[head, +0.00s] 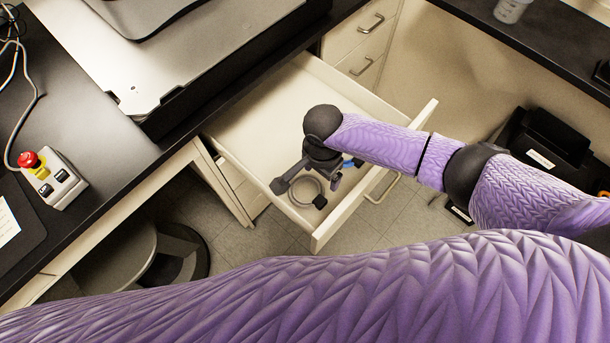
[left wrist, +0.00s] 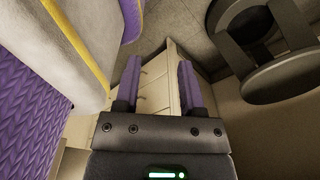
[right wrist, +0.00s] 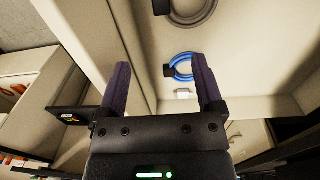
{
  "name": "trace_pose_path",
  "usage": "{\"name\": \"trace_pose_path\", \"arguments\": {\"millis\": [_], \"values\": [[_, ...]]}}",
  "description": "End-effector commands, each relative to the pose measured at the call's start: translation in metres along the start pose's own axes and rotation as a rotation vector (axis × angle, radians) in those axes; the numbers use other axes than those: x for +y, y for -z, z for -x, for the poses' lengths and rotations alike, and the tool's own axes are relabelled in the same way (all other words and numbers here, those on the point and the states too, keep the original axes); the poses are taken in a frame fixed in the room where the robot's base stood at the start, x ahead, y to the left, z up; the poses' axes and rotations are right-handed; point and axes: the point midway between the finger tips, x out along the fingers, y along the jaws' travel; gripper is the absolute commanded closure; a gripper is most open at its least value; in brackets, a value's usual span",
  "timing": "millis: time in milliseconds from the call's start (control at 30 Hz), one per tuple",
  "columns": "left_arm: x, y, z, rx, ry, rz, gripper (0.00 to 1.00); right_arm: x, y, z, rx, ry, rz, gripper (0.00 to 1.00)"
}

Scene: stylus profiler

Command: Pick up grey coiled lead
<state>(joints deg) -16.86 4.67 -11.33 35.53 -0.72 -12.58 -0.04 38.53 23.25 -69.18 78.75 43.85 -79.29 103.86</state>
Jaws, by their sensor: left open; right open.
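The grey coiled lead (head: 302,204) lies in the open drawer near its front, with a dark connector at its side. In the right wrist view the grey coiled lead (right wrist: 195,21) is cut off by the top edge, beyond the fingertips. My right gripper (head: 307,185) is over the drawer, open and empty; its fingers partly cover the lead in the head view. In the right wrist view my right gripper (right wrist: 160,72) has its fingers wide apart. My left gripper (left wrist: 160,75) is open and empty, away from the lead, and is not visible in the head view.
A blue coiled lead (right wrist: 181,74) lies in the drawer beside the grey one, with a small white item (right wrist: 183,94) near it. The drawer's walls (head: 345,218) stand around them. A dark bench (head: 105,130) is at the left, with a red-button box (head: 62,190).

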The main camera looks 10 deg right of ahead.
Motion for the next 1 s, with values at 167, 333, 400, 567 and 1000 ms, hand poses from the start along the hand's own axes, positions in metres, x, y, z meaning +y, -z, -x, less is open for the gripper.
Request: {"name": "trace_pose_path", "arguments": {"millis": [167,333,400,567,1000], "values": [[-0.003,-0.013,-0.038,-0.022,0.005,-0.004,0.49,0.0,-0.002,-0.041,-0.006,-0.007,0.002,0.15],[-0.008,-0.019,-0.058,-0.033,0.013,-0.01,0.49,0.0,-0.003,-0.063,-0.01,-0.011,0.002,0.15],[-0.008,-0.02,-0.06,-0.033,0.012,-0.01,0.49,0.0,-0.003,-0.067,-0.01,-0.012,0.002,0.15],[-0.006,-0.022,-0.075,-0.037,0.009,-0.009,0.49,0.0,-0.003,-0.094,-0.01,-0.014,0.002,0.15],[-0.003,-0.029,-0.115,-0.044,0.001,-0.006,0.49,-0.002,-0.004,-0.162,-0.01,-0.011,0.002,0.15]]}}
